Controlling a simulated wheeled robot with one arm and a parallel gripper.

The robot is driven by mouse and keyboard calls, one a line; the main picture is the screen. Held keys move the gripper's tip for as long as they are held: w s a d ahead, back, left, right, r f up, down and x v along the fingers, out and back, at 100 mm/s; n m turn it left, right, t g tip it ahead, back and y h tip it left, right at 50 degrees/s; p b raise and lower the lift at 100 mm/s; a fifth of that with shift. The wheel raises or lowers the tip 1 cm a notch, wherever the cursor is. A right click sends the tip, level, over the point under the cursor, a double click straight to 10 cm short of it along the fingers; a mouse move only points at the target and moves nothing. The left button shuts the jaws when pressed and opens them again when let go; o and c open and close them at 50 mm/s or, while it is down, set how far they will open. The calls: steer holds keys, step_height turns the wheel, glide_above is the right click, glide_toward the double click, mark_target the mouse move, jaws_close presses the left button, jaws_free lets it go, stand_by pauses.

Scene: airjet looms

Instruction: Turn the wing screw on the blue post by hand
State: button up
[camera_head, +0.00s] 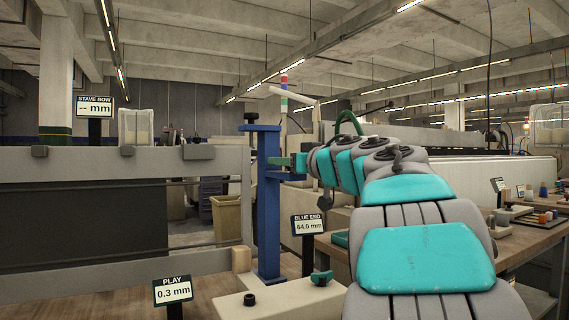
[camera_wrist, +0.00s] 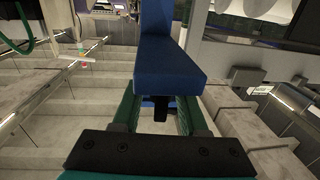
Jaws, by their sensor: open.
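The blue post (camera_head: 268,205) stands upright left of my arm in the head view, with a short blue arm at its top and another lower down. A dark knob-like piece (camera_head: 251,117), probably the wing screw, sits on the top arm. My gripper (camera_head: 285,162) reaches from the right close to the post, between the two arms' heights. In the wrist view, which looks upside down, a blue block (camera_wrist: 170,75) fills the middle. My open green fingers (camera_wrist: 157,118) lie either side of a small black piece (camera_wrist: 160,108); I cannot tell whether they touch it.
A grey frame with a dark panel (camera_head: 90,225) stands at the left. Displays read "BLUE END 64.0 mm" (camera_head: 308,224), "PLAY 0.3 mm" (camera_head: 172,291) and "STAVE BOW -- mm" (camera_head: 95,105). A beige block with a black knob (camera_head: 249,299) lies in front. A wooden table (camera_head: 528,238) stands right.

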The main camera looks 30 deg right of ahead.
jaws_close()
stand_by(0.3)
stand_by(0.3)
